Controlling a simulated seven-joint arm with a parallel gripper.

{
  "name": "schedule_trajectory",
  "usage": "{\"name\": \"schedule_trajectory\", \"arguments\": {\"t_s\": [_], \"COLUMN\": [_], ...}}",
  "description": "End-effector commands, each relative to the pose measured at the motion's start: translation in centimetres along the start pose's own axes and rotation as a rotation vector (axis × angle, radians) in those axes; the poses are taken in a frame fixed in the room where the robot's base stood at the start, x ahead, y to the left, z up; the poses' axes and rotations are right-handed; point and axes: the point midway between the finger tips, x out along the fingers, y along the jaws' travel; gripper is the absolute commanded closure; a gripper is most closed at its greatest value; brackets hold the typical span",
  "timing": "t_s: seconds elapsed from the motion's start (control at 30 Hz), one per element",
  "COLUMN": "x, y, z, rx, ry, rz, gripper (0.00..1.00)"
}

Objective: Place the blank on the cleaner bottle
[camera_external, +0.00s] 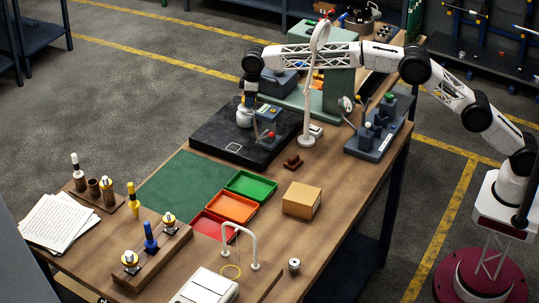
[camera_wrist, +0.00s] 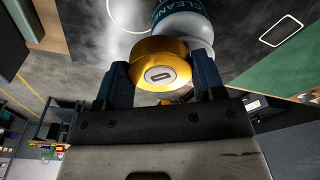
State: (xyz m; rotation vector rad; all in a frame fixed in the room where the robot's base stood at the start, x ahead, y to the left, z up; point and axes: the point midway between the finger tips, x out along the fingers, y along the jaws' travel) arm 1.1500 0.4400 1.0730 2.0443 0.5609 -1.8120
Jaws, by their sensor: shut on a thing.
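The blank (camera_wrist: 160,70) is a short brass-coloured cylinder with a "D" mark on its pale end face. In the wrist view my gripper (camera_wrist: 158,82) is shut on it, one dark blue finger on each side. The cleaner bottle (camera_wrist: 183,20) is white with a dark blue "CLEANER" label. It shows just beyond the blank, which hides part of it. I cannot tell whether the blank touches the bottle. In the external view my arm reaches down over the black slab (camera_external: 212,139); gripper, blank and bottle are too small there to separate clearly.
A green mat (camera_external: 185,183), green tray (camera_external: 251,185), orange tray (camera_external: 232,207) and cardboard box (camera_external: 302,199) lie towards the front. A white post (camera_external: 307,110) stands right of the slab. A grey fixture (camera_external: 376,137) stands further right, a green machine (camera_external: 339,85) behind.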

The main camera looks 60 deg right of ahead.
Motion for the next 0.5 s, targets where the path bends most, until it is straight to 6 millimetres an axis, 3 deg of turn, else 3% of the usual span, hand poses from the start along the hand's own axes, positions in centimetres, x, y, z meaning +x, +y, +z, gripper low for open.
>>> {"name": "schedule_trajectory", "arguments": {"t_s": [0.27,0.3,0.43,0.5], "x": [0.08,0.23,0.21,0.22], "y": [0.0,0.0,0.0,0.0], "z": [0.01,0.03,0.02,0.02], "rx": [0.0,0.0,0.0,0.0], "ry": [0.002,0.001,0.0,0.0], "rz": [0.0,0.0,0.0,0.0], "gripper": [0.79,0.34,0.14,0.12]}}
